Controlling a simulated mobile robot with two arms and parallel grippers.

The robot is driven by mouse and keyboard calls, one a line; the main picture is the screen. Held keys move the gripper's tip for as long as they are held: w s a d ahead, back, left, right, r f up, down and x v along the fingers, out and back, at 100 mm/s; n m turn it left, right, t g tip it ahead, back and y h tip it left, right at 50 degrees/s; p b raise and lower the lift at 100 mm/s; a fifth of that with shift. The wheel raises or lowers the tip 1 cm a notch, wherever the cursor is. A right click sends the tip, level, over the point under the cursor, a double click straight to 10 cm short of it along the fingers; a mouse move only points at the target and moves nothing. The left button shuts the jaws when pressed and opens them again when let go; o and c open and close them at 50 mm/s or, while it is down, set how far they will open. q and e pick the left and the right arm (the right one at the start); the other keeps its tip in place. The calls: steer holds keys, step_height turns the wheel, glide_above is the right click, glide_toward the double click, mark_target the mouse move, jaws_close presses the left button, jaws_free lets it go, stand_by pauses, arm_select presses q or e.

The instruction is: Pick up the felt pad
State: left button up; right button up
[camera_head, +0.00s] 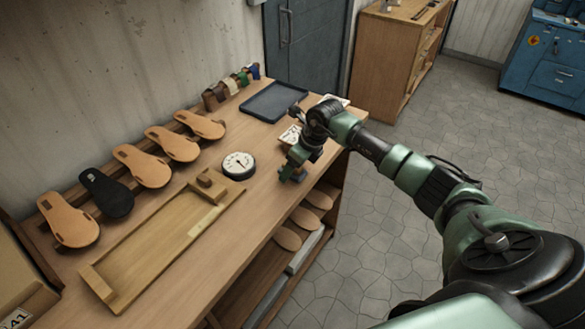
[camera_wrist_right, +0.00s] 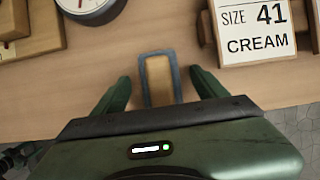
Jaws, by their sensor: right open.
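A small rectangular piece with a blue-grey rim and a tan middle, which I take to be the felt pad (camera_wrist_right: 159,80), lies on the wooden bench (camera_wrist_right: 60,95) in the right wrist view. My right gripper (camera_wrist_right: 152,88) is open, with one green finger on each side of the pad and gaps between. In the head view my right gripper (camera_head: 291,174) is low at the bench's front edge. A bit of blue from the pad (camera_head: 299,176) shows beside it there, mostly hidden by the gripper. My left gripper is in neither view.
A round dial gauge (camera_head: 238,165) and a wooden jig (camera_head: 160,246) lie left of the gripper. A "SIZE 41 CREAM" card (camera_wrist_right: 255,32) stands close on the right in the wrist view. Several soles line the wall; a dark tray (camera_head: 273,101) lies behind.

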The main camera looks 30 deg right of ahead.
steer(key=c, duration=1.5)
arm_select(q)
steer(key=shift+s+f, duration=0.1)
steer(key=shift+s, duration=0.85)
arm_select(e)
steer(key=shift+o, duration=0.2)
steer(key=shift+r, duration=0.1)
steer(key=shift+w+r, duration=0.1)
steer(key=shift+r, duration=0.4)
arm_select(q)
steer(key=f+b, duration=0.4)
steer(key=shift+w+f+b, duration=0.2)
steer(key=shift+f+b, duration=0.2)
arm_select(e)
step_height(320, 180, up, 19)
